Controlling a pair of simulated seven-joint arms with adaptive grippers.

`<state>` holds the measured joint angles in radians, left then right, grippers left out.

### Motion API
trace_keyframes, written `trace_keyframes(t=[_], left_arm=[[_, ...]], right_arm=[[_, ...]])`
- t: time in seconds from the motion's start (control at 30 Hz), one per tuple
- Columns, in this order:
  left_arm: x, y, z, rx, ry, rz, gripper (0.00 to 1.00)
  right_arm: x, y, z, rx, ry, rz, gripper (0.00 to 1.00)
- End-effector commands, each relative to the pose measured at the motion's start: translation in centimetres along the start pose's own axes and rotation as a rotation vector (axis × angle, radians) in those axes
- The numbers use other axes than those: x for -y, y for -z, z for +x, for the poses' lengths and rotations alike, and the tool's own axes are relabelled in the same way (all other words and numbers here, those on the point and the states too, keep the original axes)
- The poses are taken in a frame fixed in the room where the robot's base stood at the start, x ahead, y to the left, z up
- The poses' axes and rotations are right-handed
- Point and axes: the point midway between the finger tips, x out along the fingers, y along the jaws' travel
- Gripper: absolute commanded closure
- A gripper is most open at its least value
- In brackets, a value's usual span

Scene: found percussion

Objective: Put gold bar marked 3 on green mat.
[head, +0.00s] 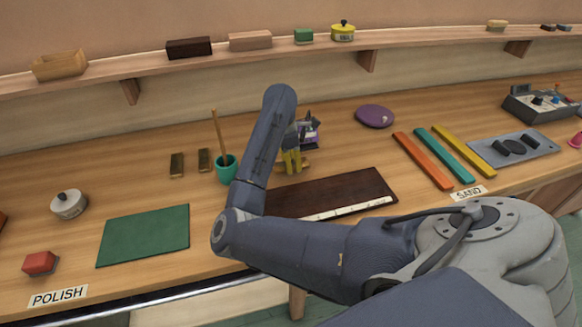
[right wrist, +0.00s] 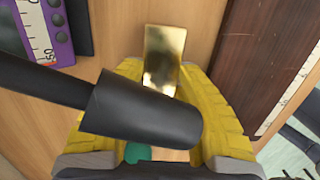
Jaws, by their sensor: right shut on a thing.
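My right gripper (head: 292,166) is low over the bench behind the dark board, its yellow fingers partly hidden by my arm. In the right wrist view the gripper (right wrist: 166,78) is shut on a gold bar (right wrist: 163,50). I cannot read a number on that bar, nor tell whether it touches the bench. Two other gold bars, the left one (head: 177,165) and the right one (head: 204,160), lie left of the teal cup. The flat green mat (head: 145,235) is bare, at the front left. My left gripper is not in view.
A teal cup (head: 227,170) with an upright stick stands between the bars and my arm. A dark board (head: 340,188) lies in front of the gripper. A purple device (right wrist: 45,30) is close by. A dark rod (right wrist: 140,110) crosses the wrist view. A lidded pot (head: 68,205) stands left of the mat.

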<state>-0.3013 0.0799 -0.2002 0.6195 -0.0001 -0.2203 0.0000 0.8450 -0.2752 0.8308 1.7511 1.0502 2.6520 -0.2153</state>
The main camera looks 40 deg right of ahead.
Motion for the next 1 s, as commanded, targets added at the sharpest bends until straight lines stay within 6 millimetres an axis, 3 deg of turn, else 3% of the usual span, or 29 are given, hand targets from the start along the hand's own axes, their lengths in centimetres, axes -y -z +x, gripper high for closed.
trace_keyframes(t=[0.17,0.63,0.67,0.8,1.0], left_arm=[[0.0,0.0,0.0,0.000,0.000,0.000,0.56],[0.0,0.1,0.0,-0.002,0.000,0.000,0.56],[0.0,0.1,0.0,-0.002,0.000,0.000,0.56],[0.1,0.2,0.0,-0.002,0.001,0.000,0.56],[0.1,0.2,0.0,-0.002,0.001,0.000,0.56]], right_arm=[[0.0,0.1,1.6,0.003,0.000,-0.002,1.00],[0.0,0.3,2.1,0.001,-0.001,-0.002,1.00],[0.0,0.3,2.2,0.000,0.000,-0.002,0.63],[0.0,0.3,2.2,0.000,0.000,-0.002,0.48],[0.0,0.3,2.1,0.000,0.000,-0.001,0.48]])
